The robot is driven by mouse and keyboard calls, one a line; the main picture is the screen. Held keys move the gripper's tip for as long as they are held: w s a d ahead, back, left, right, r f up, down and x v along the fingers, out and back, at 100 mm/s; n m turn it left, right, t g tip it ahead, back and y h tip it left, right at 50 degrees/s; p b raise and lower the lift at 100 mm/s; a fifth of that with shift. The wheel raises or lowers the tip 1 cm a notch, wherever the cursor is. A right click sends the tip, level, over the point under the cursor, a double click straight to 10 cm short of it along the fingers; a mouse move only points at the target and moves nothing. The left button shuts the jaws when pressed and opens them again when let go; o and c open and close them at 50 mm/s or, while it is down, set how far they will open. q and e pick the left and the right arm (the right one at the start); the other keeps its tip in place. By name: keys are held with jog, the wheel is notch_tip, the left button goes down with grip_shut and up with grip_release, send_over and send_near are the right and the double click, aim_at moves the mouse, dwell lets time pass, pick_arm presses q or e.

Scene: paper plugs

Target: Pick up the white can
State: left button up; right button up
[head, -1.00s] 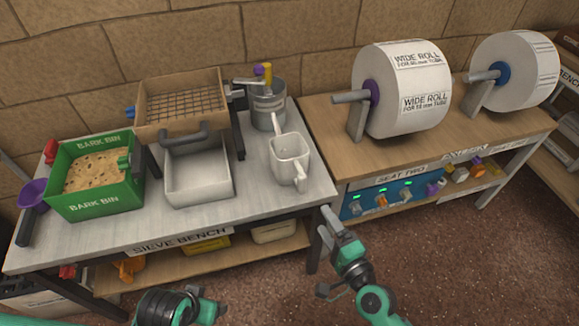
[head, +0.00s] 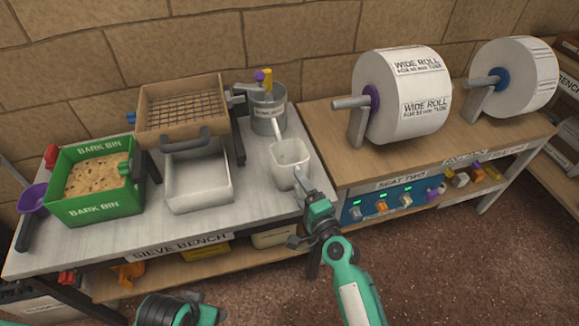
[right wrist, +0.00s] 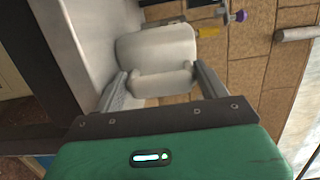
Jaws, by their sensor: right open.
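The white can (head: 289,153) stands upright on the right part of the sieve bench, near its right edge. It also shows in the right wrist view (right wrist: 155,45), just ahead of and partly between the fingertips. My right gripper (head: 302,190) is open at the near side of the can, and its arm hides part of the bench edge. In the right wrist view its fingers (right wrist: 163,85) lie either side of the can's near part; I cannot tell whether they touch it. My left gripper (head: 200,308) shows only partly at the bottom edge, away from the can.
A grey metal pot (head: 268,110) stands right behind the can. A white tray (head: 197,205) under a wooden sieve (head: 182,136) is to its left, and a green bark bin (head: 97,210) is farther left. The bench with paper rolls (head: 402,95) stands to the right.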

jog(key=shift+w+a, duration=0.1)
jog(key=shift+w, duration=0.1)
jog(key=c, duration=0.9)
jog(key=shift+r, duration=0.25)
